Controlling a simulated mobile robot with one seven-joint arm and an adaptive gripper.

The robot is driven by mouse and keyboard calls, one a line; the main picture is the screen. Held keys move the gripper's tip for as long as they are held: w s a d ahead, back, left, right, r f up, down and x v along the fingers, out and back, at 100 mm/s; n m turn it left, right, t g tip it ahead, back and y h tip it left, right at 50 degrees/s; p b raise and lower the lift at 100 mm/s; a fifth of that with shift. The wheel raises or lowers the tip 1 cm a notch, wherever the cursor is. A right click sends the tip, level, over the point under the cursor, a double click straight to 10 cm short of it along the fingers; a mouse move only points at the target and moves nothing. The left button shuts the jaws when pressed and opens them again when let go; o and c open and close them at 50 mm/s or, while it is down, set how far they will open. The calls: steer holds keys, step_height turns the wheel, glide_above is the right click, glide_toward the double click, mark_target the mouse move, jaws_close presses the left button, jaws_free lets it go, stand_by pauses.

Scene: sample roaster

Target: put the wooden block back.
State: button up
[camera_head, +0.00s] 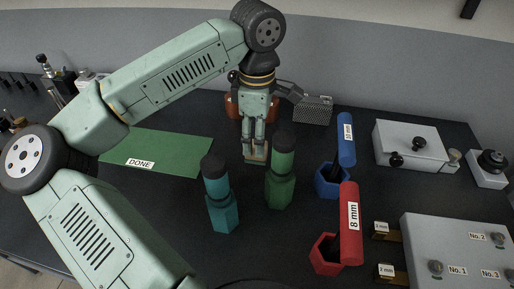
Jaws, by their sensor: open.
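A small tan piece, which looks like the wooden block (250,158), is on the dark worktop at my fingertips, behind the green and teal holders. My gripper (254,150) points straight down over it, with its fingers open. The fingertips reach down to the tan piece; I cannot tell whether they touch it. Part of the piece is hidden by the fingers and by the green holder.
A green mat (180,150) labelled DONE lies left. Near my gripper stand a teal holder (222,212), a green holder (280,190), a blue holder (326,184) and a red holder (325,258). A perforated metal box (314,110) is behind. A grey panel (455,240) is front right.

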step_height(320, 180, up, 8)
steer(key=shift+f+b, duration=0.2)
steer(key=shift+b, duration=0.25)
